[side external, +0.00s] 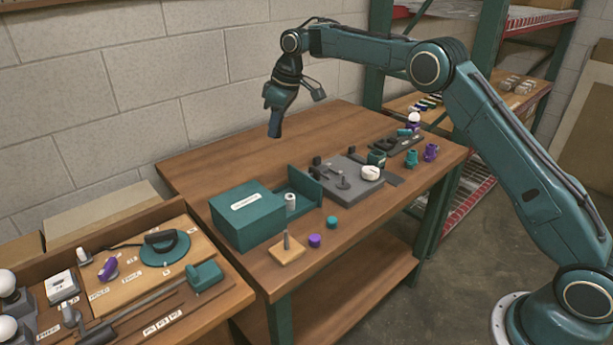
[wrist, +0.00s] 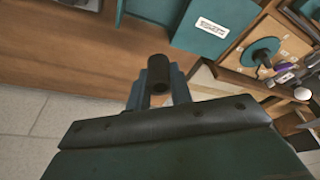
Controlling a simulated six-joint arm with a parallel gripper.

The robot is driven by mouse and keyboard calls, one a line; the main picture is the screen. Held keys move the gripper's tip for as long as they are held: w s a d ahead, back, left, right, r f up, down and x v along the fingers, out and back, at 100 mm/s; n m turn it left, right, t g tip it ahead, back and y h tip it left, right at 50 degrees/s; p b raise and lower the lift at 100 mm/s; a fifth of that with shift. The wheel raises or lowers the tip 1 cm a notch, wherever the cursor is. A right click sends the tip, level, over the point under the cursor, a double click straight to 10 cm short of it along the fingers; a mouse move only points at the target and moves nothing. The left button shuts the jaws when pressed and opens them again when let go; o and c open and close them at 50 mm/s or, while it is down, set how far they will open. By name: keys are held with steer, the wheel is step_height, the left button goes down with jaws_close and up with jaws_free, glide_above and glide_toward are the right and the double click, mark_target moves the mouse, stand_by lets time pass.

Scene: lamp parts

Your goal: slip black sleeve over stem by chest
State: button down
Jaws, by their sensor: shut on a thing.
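My gripper (side external: 275,128) hangs high above the back of the table, pointing down. In the wrist view its blue fingers are shut on a short black hollow sleeve (wrist: 158,70), whose open end shows. The sleeve cannot be made out clearly in the side view. The teal chest (side external: 243,218) with a white label stands on the table's left part; it also shows in the wrist view (wrist: 215,27). My gripper is well apart from both.
Purple (side external: 314,240) and teal (side external: 332,222) caps lie right of the stem. A white cylinder (side external: 291,201) stands beside the chest. A grey plate (side external: 352,193) with posts lies mid-table. The table's back left is clear.

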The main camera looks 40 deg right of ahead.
steer(key=shift+a, duration=0.1)
steer(key=shift+s+a+f, duration=0.15)
steer(key=shift+s+a, duration=0.05)
steer(key=shift+a, duration=0.1)
steer(key=s+a+f+n, duration=0.2)
steer(key=s+a+f, duration=0.1)
steer(key=s+a, duration=0.3)
steer(key=n+g+y, duration=0.1)
steer(key=n, duration=0.2)
glide_above(285, 231)
steer(key=shift+d+f, duration=0.1)
steer(key=shift+f, duration=2)
steer(key=shift+f, duration=0.1)
steer(key=shift+f, duration=2.4)
steer(key=shift+f, duration=0.2)
steer(key=shift+f, duration=1.8)
